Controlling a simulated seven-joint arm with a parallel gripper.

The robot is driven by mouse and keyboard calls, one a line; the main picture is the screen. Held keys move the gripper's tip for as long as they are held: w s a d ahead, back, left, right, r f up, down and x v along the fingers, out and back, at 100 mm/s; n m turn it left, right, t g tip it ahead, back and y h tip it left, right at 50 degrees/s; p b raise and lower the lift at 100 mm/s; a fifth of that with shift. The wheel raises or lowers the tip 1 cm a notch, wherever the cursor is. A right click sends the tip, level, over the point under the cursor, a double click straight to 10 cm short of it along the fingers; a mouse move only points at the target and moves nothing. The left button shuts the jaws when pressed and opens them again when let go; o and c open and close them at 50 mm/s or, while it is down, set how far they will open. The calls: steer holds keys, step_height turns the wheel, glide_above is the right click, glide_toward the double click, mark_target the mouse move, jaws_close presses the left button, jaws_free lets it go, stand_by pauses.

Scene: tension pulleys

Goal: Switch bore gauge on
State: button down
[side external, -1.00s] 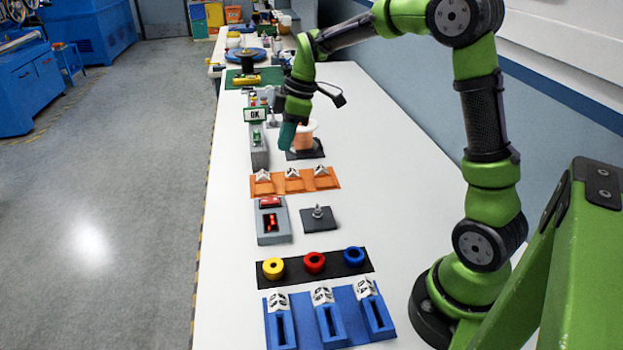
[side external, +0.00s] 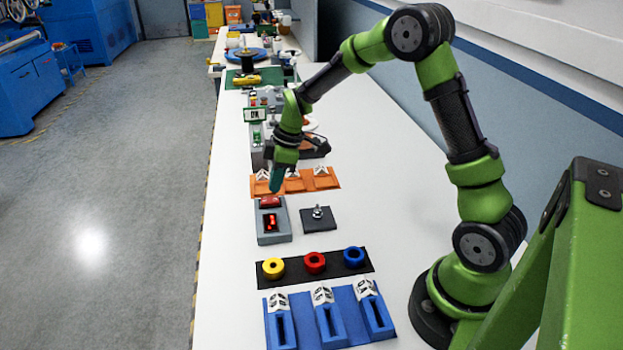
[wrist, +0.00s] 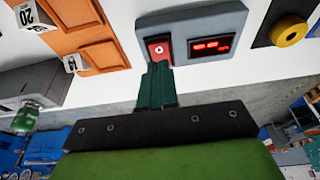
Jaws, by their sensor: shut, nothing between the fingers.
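The bore gauge is a grey box (side external: 274,233) with a red button (side external: 270,202) at its far end and a dark window showing red marks (side external: 270,221). In the wrist view the box (wrist: 228,22), the button with a white symbol (wrist: 158,51) and the display with red segments (wrist: 211,45) show near the top. My gripper (side external: 275,188) is shut and empty, its green fingers pointing down at the button. In the wrist view the fingertips (wrist: 157,68) are right at the button's near edge. I cannot tell whether they touch it.
An orange tray with white labels (side external: 294,186) lies just behind the gauge. A dark plate with a metal post (side external: 318,217) is to its right. A black strip with yellow, red and blue rings (side external: 315,264) and a blue slotted tray (side external: 306,322) are nearer the camera.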

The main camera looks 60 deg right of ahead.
mark_target(270, 202)
steer(key=shift+f, duration=1.3)
steer(key=shift+s+f+y, duration=0.1)
steer(key=shift+f+y, duration=0.05)
steer(key=shift+y, duration=0.15)
steer(key=shift+w+a+r, duration=0.35)
steer(key=shift+w+a, duration=0.15)
steer(key=shift+w, duration=0.05)
